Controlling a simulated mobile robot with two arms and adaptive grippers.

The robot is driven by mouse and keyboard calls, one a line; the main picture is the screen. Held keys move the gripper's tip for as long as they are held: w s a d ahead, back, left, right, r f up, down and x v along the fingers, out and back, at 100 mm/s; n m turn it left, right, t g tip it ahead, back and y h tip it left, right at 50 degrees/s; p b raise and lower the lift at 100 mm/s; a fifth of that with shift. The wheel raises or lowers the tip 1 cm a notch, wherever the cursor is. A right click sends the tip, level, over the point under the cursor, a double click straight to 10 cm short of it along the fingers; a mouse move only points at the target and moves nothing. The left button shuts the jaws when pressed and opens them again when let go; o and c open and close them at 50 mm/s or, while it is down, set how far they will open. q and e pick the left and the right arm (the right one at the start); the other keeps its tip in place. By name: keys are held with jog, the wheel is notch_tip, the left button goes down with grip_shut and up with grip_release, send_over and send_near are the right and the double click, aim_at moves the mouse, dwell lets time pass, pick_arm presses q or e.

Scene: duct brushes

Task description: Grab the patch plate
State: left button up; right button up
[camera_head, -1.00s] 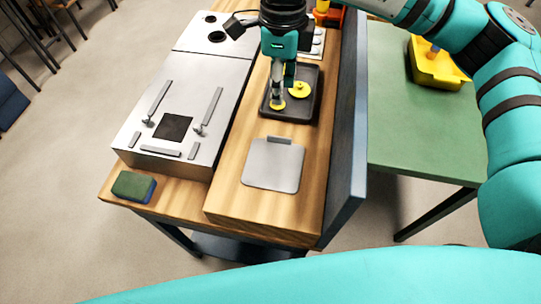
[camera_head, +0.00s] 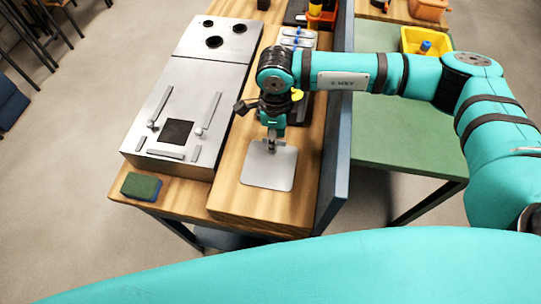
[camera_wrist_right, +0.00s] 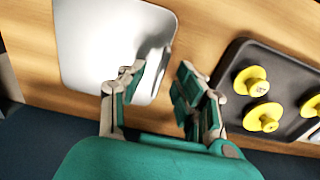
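The patch plate (camera_head: 268,172) is a flat, light grey square with rounded corners, lying on the wooden bench top. It has a small raised tab at its far edge. In the right wrist view the plate (camera_wrist_right: 95,45) fills the upper left, with its tab (camera_wrist_right: 156,68) standing up close to the left finger. My right gripper (camera_head: 272,146) is low over the far edge of the plate. In the wrist view my right gripper (camera_wrist_right: 162,85) has its fingers apart with nothing held; whether a finger touches the tab is unclear. My left gripper is not in view.
A dark tray (camera_wrist_right: 233,92) with several yellow knobbed pieces (camera_wrist_right: 262,117) lies beside the gripper. A metal duct box (camera_head: 185,85) with a square opening stands left of the plate. A green-blue sponge (camera_head: 141,186) lies at the near-left corner. A blue-grey panel (camera_head: 338,130) borders the bench on the right.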

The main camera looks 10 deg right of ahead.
jog(key=shift+f, duration=0.25)
grip_shut()
jog(key=shift+r, duration=0.2)
